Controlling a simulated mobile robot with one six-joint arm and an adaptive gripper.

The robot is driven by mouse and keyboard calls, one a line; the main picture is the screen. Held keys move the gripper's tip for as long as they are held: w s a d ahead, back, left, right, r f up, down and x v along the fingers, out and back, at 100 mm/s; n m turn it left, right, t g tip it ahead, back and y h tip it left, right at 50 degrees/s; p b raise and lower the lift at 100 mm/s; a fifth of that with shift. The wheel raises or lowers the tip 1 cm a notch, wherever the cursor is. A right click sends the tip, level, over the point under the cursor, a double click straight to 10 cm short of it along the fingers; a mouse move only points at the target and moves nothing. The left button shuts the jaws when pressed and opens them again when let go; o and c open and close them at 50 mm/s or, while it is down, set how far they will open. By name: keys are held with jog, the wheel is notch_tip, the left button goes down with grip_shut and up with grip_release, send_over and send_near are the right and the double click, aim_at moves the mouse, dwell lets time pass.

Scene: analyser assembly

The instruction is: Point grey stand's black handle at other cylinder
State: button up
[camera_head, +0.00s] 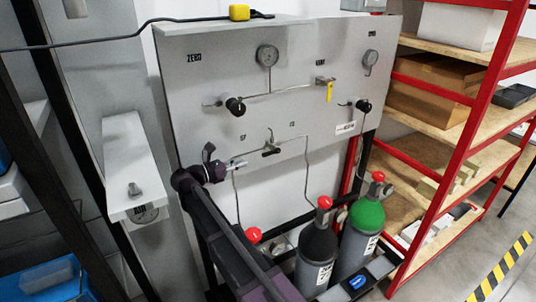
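The grey stand (210,80) is an upright panel with gauges, thin pipes and valves. Its black handle (271,152) sits low in the middle, below a small valve body between two small labels. The handle lies roughly sideways; which end points is too small to tell. A dark-shouldered cylinder (319,246) and a green-shouldered cylinder (367,217), both with red tops, stand below right of the handle. My gripper (239,164) is left of the handle, apart from it, near the panel. Its fingers are small and seen side-on, so their opening is unclear.
Black round knobs (235,105) and a yellow-tagged valve (329,90) stick out above the handle. A red shelf rack (455,150) stands right. A grey box with a gauge (130,165) is left.

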aim_at(268, 152)
jog(key=x, duration=1.1)
jog(key=shift+a, duration=0.1)
grip_shut()
